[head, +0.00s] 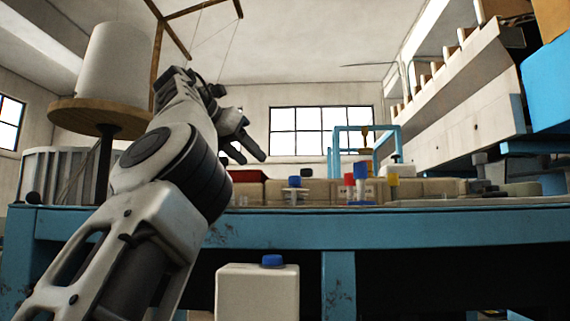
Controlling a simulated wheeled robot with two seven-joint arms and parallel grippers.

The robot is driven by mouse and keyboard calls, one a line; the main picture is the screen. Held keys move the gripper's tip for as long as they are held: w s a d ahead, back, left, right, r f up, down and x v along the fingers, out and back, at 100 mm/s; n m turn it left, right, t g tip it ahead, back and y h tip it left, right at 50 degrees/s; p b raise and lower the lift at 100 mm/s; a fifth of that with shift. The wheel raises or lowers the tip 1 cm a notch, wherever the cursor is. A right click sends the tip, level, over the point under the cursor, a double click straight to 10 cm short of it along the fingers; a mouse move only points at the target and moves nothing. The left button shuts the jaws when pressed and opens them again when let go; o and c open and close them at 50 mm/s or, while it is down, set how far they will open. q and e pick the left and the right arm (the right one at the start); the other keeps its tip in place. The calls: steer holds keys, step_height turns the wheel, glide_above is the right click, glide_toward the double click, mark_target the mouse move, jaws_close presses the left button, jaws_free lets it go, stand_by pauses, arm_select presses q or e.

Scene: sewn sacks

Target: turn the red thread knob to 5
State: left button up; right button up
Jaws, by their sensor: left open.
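A red knob-like part (360,170) stands among small colored parts on the blue workbench (270,232), right of the picture's middle. It is too small for me to read any numbers or tell its setting. I cannot tell for sure that it is the thread knob. My left gripper (251,157) is open, with its dark fingers pointing down and right. It is in the air, left of the red part and apart from it. My right gripper is not in view.
A blue-topped part (294,182) and a yellow-topped part (393,180) stand near the red one. A blue frame (366,129) rises behind. A large white spool (108,68) stands left, beside my arm. A white box with a blue cap (257,291) is below the bench edge.

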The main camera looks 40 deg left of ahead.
arm_select(q)
steer(key=w+f+m+h+p, duration=0.1)
steer(key=w, duration=0.3)
steer(key=w+f+m+h+p, duration=0.1)
steer(key=w+f+p, duration=0.1)
steer(key=w, duration=0.2)
steer(key=w+f+m+t+h+p, duration=0.1)
steer(key=w, duration=0.4)
steer(key=shift+d+f, duration=0.25)
steer(key=shift+f, duration=0.1)
jaws_close()
